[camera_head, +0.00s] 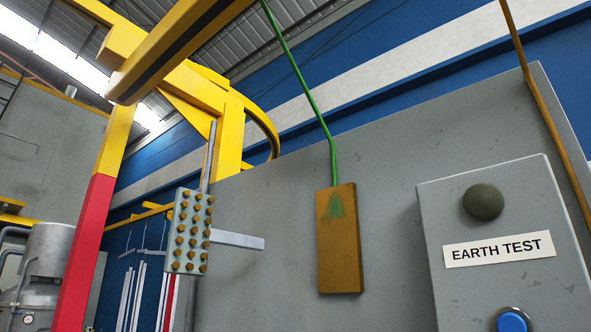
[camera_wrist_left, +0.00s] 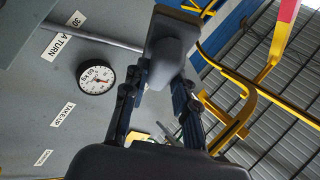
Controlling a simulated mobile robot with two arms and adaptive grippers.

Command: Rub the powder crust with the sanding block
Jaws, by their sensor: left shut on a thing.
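A flat brown plate (camera_head: 338,255) stands against the grey wall at the centre of the head view, below a green cable. A greenish patch (camera_head: 336,207) shows near its top. I cannot tell whether the brown or the green is the powder crust. In the left wrist view my left gripper (camera_wrist_left: 164,82) is shut on a dark grey block (camera_wrist_left: 170,45), probably the sanding block. Its underside is hidden. The crust is not recognisable in that view, so I cannot tell how far the block is from it. Neither gripper shows in the head view.
A pale plate with several brown studs (camera_head: 188,232) hangs left of the brown plate. A grey box with a dark knob (camera_head: 483,202), an EARTH TEST label and a blue button (camera_head: 512,320) is at right. A round gauge (camera_wrist_left: 95,77) shows in the wrist view.

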